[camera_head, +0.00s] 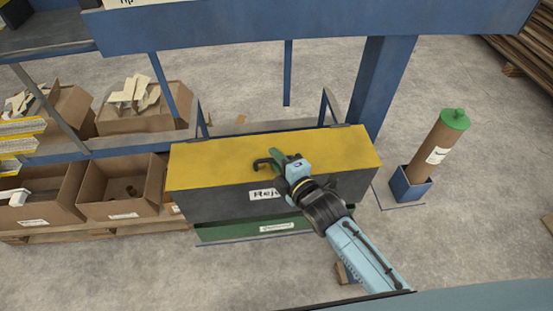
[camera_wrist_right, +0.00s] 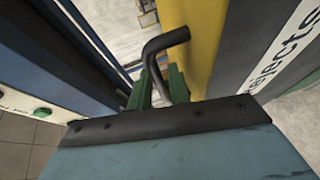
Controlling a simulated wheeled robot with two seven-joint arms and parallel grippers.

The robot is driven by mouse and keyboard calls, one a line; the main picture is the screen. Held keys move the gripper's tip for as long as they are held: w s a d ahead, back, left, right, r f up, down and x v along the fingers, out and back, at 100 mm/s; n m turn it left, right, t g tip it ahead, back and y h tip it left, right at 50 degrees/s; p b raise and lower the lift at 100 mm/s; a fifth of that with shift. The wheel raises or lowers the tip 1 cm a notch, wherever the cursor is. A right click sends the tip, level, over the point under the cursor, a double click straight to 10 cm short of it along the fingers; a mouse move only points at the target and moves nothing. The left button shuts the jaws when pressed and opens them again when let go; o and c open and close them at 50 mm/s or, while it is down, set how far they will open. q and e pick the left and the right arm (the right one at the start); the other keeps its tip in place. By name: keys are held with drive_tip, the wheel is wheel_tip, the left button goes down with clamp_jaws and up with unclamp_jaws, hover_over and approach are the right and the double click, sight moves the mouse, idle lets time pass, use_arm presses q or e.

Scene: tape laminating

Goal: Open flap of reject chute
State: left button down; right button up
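The reject chute (camera_head: 225,207) is a dark box with a white label, partly hidden by my right arm. Its yellow flap (camera_head: 215,165) lies flat across the top and looks closed. A dark bent handle (camera_head: 262,164) is on the flap. My right gripper (camera_head: 281,162) reaches it from the lower right. In the right wrist view, the handle (camera_wrist_right: 166,40) runs down between the green fingertips of the gripper (camera_wrist_right: 160,88), which appear closed around it. The yellow flap (camera_wrist_right: 204,35) is just to the right there. My left gripper is not in view.
Blue frame posts (camera_head: 372,90) stand behind the chute. Cardboard boxes (camera_head: 122,192) sit on pallets at the left. A brown cylinder with a green cap (camera_head: 437,150) stands in a blue holder at the right.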

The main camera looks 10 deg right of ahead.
drive_tip(key=shift+w+a, duration=0.1)
drive_tip(key=shift+w, duration=0.1)
clamp_jaws()
drive_tip(key=w+r+g+p, duration=0.1)
drive_tip(key=p, duration=0.3)
drive_tip(key=r+g+p, duration=0.1)
drive_tip(key=r+p, duration=0.1)
drive_tip(key=p, duration=0.2)
drive_tip(key=w+r+m+g+h+p, duration=0.1)
drive_tip(key=r+g+p, duration=0.1)
drive_tip(key=p, duration=0.3)
drive_tip(key=shift+w, duration=0.35)
drive_tip(key=shift+w+r+p, duration=0.7)
drive_tip(key=shift+w+r, duration=0.05)
drive_tip(key=shift+w, duration=0.15)
